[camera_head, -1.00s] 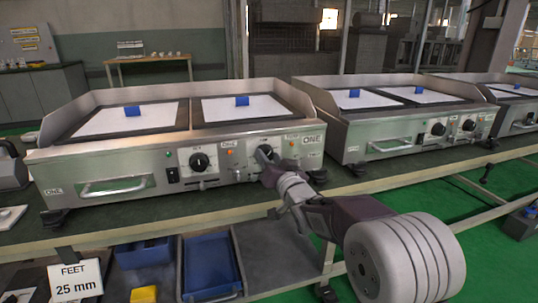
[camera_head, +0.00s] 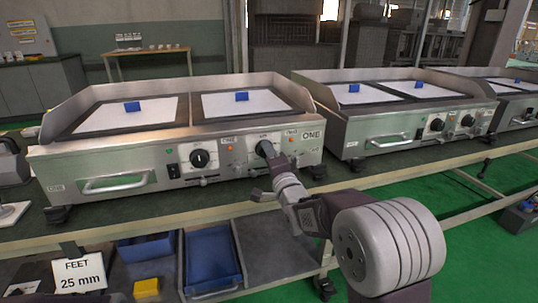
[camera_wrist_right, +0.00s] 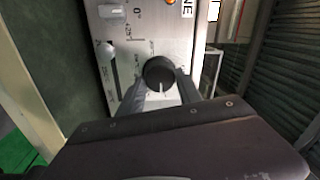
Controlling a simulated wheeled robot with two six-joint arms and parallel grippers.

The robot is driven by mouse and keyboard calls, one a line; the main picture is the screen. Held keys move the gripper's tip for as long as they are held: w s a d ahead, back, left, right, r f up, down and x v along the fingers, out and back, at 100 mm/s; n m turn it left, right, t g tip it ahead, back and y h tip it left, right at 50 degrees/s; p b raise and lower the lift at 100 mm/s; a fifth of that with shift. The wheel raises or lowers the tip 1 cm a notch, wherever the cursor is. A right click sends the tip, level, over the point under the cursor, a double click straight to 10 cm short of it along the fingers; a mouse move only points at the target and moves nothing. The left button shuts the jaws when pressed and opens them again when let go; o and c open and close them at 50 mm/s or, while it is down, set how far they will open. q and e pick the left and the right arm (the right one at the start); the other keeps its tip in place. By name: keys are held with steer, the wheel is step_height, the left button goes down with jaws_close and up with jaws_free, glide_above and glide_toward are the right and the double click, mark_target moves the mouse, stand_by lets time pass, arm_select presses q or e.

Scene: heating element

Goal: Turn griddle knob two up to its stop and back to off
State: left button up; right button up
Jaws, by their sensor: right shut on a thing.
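The near steel griddle (camera_head: 110,165) stands on the green-topped bench with two black knobs on its front. Its left knob (camera_head: 199,159) is free, with a white pointer mark. Knob two (camera_head: 265,148) is the right one, with my right gripper (camera_head: 271,158) at it. In the right wrist view knob two (camera_wrist_right: 158,72) sits between the two grey fingers of my right gripper (camera_wrist_right: 160,88), which are shut on it. Its white pointer line points toward the bottom of that view. Part of the printed scale shows; the fingers hide some of the panel. I do not see my left gripper.
A second griddle (camera_head: 370,135) stands to the right, with another beyond it. Blue blocks lie on white sheets on the plates. Below are a blue bin (camera_head: 212,258), a yellow block (camera_head: 146,288) and a "FEET 25 mm" sign (camera_head: 80,277).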

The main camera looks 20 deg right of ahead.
steer(key=shift+a+f+m+g+h+b, duration=0.2)
steer(key=shift+m+b, duration=0.65)
steer(key=shift+m, duration=1.9)
steer(key=shift+d+r+m+g+h+b, duration=0.1)
steer(key=shift+m+h+b, duration=0.5)
steer(key=shift+m, duration=2.2)
steer(key=shift+a+f+m+g+b, duration=0.15)
steer(key=shift+m+b, duration=0.9)
steer(key=shift+m, duration=1.7)
steer(key=o, duration=1.4)
steer(key=shift+r, duration=0.1)
steer(key=shift+c, duration=0.2)
